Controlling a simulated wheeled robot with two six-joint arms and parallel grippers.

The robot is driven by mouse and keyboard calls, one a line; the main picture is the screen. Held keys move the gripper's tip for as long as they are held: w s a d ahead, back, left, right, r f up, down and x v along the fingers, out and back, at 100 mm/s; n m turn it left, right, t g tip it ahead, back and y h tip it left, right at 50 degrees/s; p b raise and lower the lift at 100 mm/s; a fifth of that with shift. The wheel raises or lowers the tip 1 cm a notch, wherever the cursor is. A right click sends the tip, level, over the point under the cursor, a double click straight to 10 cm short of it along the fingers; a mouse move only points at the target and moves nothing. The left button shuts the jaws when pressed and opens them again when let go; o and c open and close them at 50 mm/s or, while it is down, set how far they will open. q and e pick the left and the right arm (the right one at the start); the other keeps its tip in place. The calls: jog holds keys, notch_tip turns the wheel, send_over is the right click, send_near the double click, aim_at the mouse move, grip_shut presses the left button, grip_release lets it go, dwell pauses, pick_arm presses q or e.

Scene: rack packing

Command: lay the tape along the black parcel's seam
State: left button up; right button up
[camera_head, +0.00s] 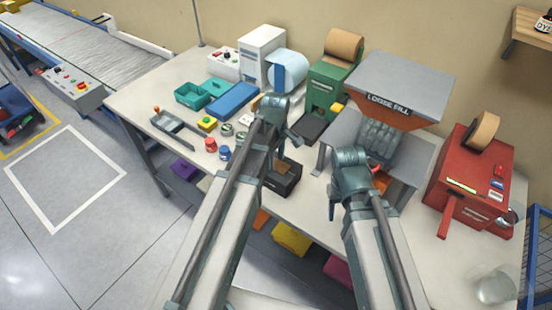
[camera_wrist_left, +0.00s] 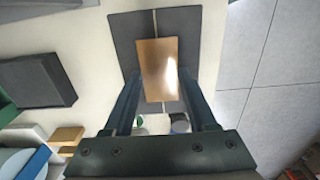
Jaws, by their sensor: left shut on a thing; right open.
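The black parcel (camera_wrist_left: 127,33) lies flat on the table, its pale seam (camera_wrist_left: 155,22) running up and down in the left wrist view. My left gripper (camera_wrist_left: 158,84) is shut on the brown tape (camera_wrist_left: 157,68), which covers the middle of the seam in that view and lines up with it closely. I cannot tell whether the tape touches the parcel. In the head view the parcel (camera_head: 287,184) shows beside my left arm, with the tape (camera_head: 281,166) at its top; the arm hides the left gripper there. My right gripper is hidden behind its own arm.
A green dispenser (camera_head: 327,88) stands behind the parcel. The loose-fill hopper (camera_head: 403,82) and red machine (camera_head: 465,178) stand to the right. Jars (camera_head: 224,153) stand left of the parcel. The table's front edge is close to the parcel.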

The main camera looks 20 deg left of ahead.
pick_arm(q)
jog(key=o, duration=1.4)
jog(key=shift+c, duration=0.2)
jog(key=shift+r, duration=0.1)
notch_tip(320, 180, up, 14)
jog(key=p, duration=1.3)
jog(key=shift+f+p, duration=0.2)
jog(key=shift+p, duration=0.2)
